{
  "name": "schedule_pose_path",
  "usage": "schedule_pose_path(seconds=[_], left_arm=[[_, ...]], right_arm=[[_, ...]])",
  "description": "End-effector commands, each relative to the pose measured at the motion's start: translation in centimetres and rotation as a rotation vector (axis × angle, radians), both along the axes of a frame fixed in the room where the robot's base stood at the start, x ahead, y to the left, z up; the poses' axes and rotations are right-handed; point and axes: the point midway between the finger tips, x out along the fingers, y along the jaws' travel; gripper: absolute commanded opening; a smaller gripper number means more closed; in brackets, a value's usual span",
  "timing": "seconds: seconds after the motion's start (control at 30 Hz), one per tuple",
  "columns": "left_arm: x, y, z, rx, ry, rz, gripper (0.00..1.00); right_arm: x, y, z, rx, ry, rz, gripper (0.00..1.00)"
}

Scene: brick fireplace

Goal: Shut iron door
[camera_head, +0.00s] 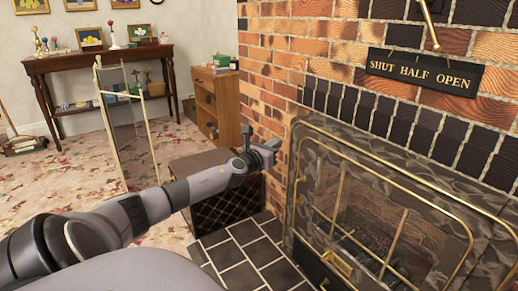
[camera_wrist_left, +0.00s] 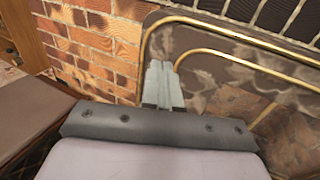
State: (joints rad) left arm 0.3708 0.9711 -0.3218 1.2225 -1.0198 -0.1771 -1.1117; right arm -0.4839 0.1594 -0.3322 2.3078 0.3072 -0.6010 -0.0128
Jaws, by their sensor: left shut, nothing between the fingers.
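The iron fireplace front (camera_head: 459,209) stands at the right in the head view, dark and leaf-patterned with brass rails. Its barred glazed middle (camera_head: 372,217) shows dark shapes behind it. I cannot tell how far any door in it is open. My left gripper (camera_head: 260,141) is left of the fireplace front, before the brick wall. In the left wrist view its fingers (camera_wrist_left: 160,70) are together and empty, over the front's upper left corner (camera_wrist_left: 207,42). I cannot tell if they touch it. My right gripper is not in view.
A sign (camera_head: 422,76) reading SHUT HALF OPEN hangs on the brick wall below a brass lever (camera_head: 430,24). A dark box (camera_head: 214,207) stands below my left forearm. A framed stand (camera_head: 126,130) and wooden cabinet (camera_head: 217,104) are behind. Dark hearth tiles (camera_head: 245,258) are bare.

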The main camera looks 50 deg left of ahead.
Motion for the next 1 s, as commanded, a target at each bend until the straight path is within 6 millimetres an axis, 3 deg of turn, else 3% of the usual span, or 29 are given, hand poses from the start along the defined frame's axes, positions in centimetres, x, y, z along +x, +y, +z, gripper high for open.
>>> schedule_pose_path(seconds=[0.5, 1.0], left_arm=[[-4.7, 0.5, -0.1, 0.001, 0.002, 0.0, 0.0], [-5.4, 0.4, -0.2, -0.01, -0.001, -0.002, 0.0]], right_arm=[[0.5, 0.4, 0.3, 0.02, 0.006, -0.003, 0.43], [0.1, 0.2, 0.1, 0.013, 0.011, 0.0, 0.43]])
